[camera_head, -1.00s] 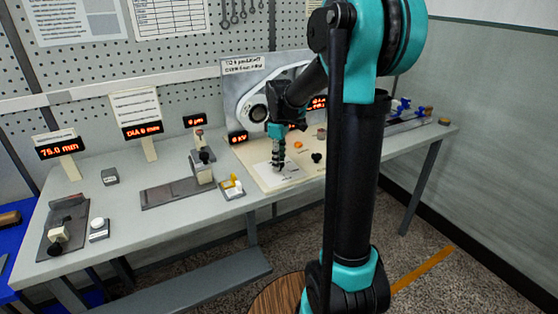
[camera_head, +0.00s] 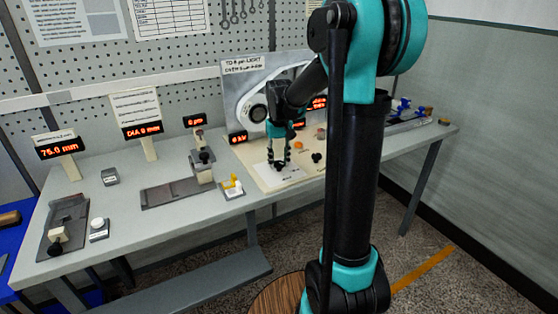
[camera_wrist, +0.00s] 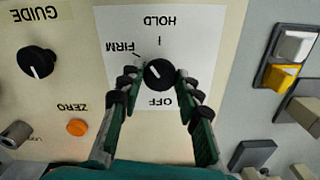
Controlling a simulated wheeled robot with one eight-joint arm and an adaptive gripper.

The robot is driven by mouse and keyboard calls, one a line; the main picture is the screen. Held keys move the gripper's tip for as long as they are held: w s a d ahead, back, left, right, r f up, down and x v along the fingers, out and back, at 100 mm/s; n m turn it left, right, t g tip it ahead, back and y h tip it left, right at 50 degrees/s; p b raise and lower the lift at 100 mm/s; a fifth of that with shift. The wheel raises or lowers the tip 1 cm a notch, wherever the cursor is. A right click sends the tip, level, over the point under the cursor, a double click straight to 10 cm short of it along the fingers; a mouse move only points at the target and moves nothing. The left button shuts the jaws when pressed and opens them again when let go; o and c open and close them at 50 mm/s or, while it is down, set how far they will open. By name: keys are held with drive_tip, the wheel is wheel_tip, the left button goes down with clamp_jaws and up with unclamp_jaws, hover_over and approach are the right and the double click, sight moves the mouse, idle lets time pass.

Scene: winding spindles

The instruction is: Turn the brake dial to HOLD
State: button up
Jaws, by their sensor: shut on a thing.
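The brake dial (camera_wrist: 160,74) is a round black knob on a white label plate (camera_wrist: 178,118) in the wrist view. The plate reads HOLD, FIRM and OFF, upside down in this view, with HOLD at the top, FIRM at upper left and OFF below. A pale mark on the knob slants toward the upper left, on the FIRM side; its exact setting is hard to read. My gripper (camera_wrist: 159,76) has its two fingers on either side of the knob and is shut on it. In the head view my gripper (camera_head: 278,165) points down at the panel and hides the dial.
A black GUIDE knob (camera_wrist: 37,63) and an orange ZERO button (camera_wrist: 77,128) lie left of the plate in the wrist view. A yellow and white switch block (camera_wrist: 286,60) stands to the right. The 75.0 mm display (camera_head: 58,147) stands at the bench's left end.

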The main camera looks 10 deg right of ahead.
sight(279, 163)
drive_tip(key=m, duration=0.6)
drive_tip(key=shift+m, duration=0.3)
idle(0.4)
drive_tip(key=o, duration=1.2)
drive_tip(key=shift+c, duration=0.2)
wheel_tip(279, 163, up, 12)
drive_tip(key=shift+f, duration=0.1)
drive_tip(key=s+d+f+n+t, duration=0.2)
drive_tip(key=s+f, duration=0.8)
drive_tip(key=s, duration=0.1)
drive_tip(key=s+d+f+n+t, duration=0.2)
drive_tip(key=s+f+n, duration=0.1)
drive_tip(key=s+f, duration=0.7)
drive_tip(key=shift+s+f+n, duration=0.3)
drive_tip(key=shift+s+f, duration=0.1)
drive_tip(key=shift+s, duration=0.3)
